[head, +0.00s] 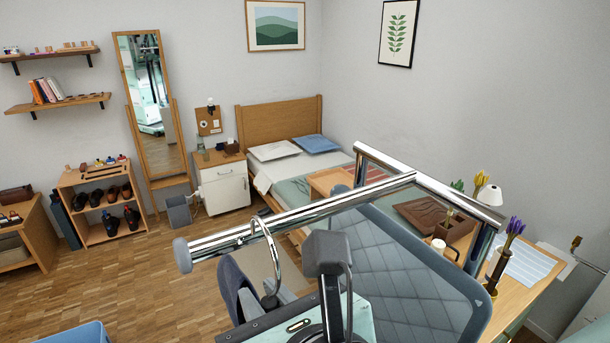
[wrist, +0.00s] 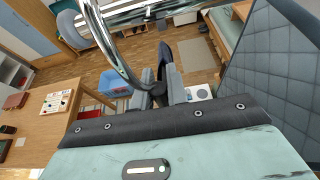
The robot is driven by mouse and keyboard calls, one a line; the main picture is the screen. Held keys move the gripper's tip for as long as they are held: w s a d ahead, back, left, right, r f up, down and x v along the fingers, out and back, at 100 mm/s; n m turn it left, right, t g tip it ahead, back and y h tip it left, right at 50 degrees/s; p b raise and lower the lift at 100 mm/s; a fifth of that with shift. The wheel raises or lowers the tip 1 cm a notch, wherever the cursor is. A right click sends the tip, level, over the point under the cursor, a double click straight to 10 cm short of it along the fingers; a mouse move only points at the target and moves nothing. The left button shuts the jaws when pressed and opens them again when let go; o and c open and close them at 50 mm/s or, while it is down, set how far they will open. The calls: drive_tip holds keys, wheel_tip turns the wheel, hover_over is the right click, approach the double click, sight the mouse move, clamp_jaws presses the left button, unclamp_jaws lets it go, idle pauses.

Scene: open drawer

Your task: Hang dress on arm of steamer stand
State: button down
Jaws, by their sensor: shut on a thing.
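The steamer stand has a chrome arm (head: 225,241) with a grey end cap, reaching left from its chrome frame above a blue quilted board (head: 400,260). My gripper (head: 270,297) is just below this arm, shut on the dress hanger. The hanger's chrome hook (head: 276,250) rises to the arm and curves at it. The hook is large in the wrist view (wrist: 112,50), where it overlaps the chrome arm (wrist: 150,14). Whether it bears on the arm is unclear. The dark dress (head: 232,288) hangs below, mostly hidden. My gripper (wrist: 160,92) also shows in the wrist view.
A wooden desk (head: 535,285) with vases and a lamp is behind the stand at right. A bed (head: 270,172), nightstand (head: 224,188), mirror and shoe shelf (head: 100,200) line the back. A blue bin (head: 82,334) is at lower left. Wooden floor (head: 140,275) at left is open.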

sight(251, 288)
drive_tip(key=shift+w+a+p, duration=0.15)
drive_tip(key=shift+w+a, duration=0.3)
drive_tip(key=shift+w, duration=0.3)
drive_tip(key=shift+w+a+p, duration=0.15)
drive_tip(key=shift+w+a, duration=0.25)
drive_tip(key=shift+w, duration=0.3)
drive_tip(key=shift+w+a+p, duration=0.15)
drive_tip(key=shift+w+a, duration=0.3)
drive_tip(key=shift+w, duration=0.3)
wheel_tip(251, 288, down, 2)
drive_tip(key=b, duration=0.3)
drive_tip(key=shift+f, duration=0.25)
drive_tip(key=c, duration=1.3)
unclamp_jaws()
drive_tip(key=shift+s, duration=0.1)
